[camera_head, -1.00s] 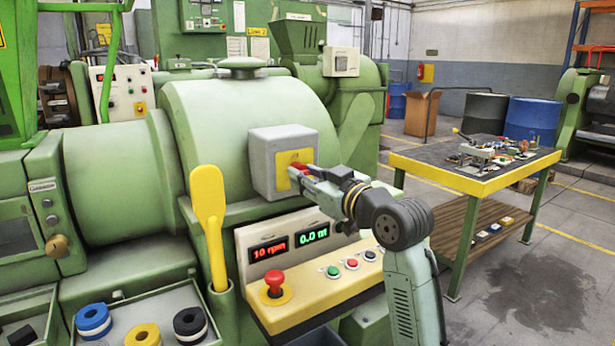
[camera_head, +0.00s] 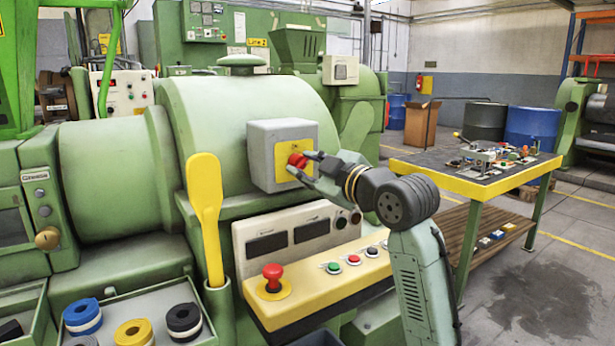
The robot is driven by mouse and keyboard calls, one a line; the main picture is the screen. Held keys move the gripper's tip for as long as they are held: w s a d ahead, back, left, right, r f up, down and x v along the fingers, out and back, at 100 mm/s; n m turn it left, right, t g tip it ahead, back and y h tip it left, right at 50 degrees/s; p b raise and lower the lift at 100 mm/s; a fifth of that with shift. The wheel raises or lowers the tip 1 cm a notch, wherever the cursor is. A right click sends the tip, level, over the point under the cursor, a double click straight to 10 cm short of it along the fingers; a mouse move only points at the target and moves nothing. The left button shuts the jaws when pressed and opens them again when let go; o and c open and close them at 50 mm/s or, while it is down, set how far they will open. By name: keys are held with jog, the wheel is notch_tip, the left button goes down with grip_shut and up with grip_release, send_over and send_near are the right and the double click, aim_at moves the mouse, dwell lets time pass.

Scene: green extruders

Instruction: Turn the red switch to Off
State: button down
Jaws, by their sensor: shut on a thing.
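The red switch (camera_head: 297,160) sits on a yellow plate on the front of a grey box (camera_head: 262,155) fixed to the green machine. My gripper (camera_head: 305,164) reaches it from the right, with its fingers at the switch and shut on it. Part of the switch shows between the fingertips. The two displays (camera_head: 287,239) on the panel below are dark. The switch's markings are too small to read.
Below is a yellow console with a red mushroom button (camera_head: 272,277) and several small buttons (camera_head: 353,260). A yellow paddle (camera_head: 206,210) stands left of the box. A yellow-edged table (camera_head: 470,187) with parts stands to the right.

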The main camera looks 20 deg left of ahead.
jog(key=n+b, duration=0.2)
jog(key=n, duration=0.3)
jog(key=n+b, duration=0.1)
jog(key=n, duration=0.4)
jog(key=shift+r+b, duration=0.15)
jog(key=shift+b, duration=0.15)
jog(key=shift+n, duration=0.3)
jog(key=c, duration=1.3)
grip_release()
jog(key=v, duration=1.2)
jog(key=shift+s+a+r, duration=0.1)
jog(key=shift+s, duration=0.05)
